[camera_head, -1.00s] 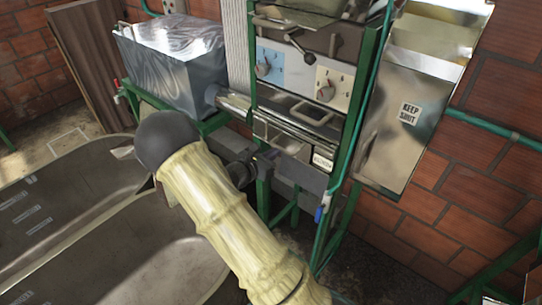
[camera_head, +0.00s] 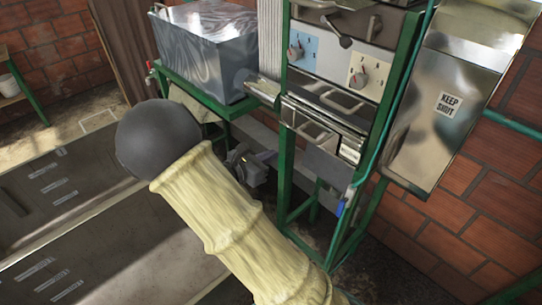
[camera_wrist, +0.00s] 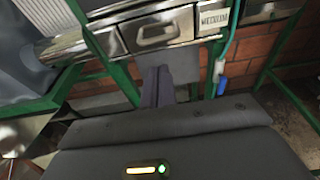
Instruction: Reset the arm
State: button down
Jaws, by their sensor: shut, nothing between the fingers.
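My arm reaches up from the bottom of the head view, in a pale yellow sleeve with a dark round joint. My gripper (camera_head: 266,157) shows partly behind it, in front of the green frame's lower part. In the wrist view my gripper (camera_wrist: 157,76) has its dark fingers together, with nothing held.
The green-framed machine has a dial panel (camera_head: 327,62) and pull handles. A metal box (camera_head: 205,60) stands left of it. A "KEEP SHUT" cabinet (camera_head: 440,125) hangs at right. A blue-handled valve (camera_head: 343,205) hangs beside the frame.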

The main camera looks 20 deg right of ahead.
jog(key=shift+d, duration=0.1)
jog(key=s+d+f+m+g+y+b, duration=0.1)
jog(key=s+f+m+g+y, duration=0.2)
jog(key=s+m, duration=0.25)
jog(key=s+d+f+m+g+y+b, duration=0.1)
jog(key=s+f+m+g+y, duration=0.3)
jog(key=s, duration=0.3)
jog(key=s+a+r+m+t+y+b, duration=0.1)
jog(key=s+a+r+m+t+y, duration=0.2)
jog(key=m, duration=1)
jog(key=shift+s+a+y, duration=0.75)
jog(key=shift+a+y, duration=1.15)
jog(key=shift+y, duration=0.3)
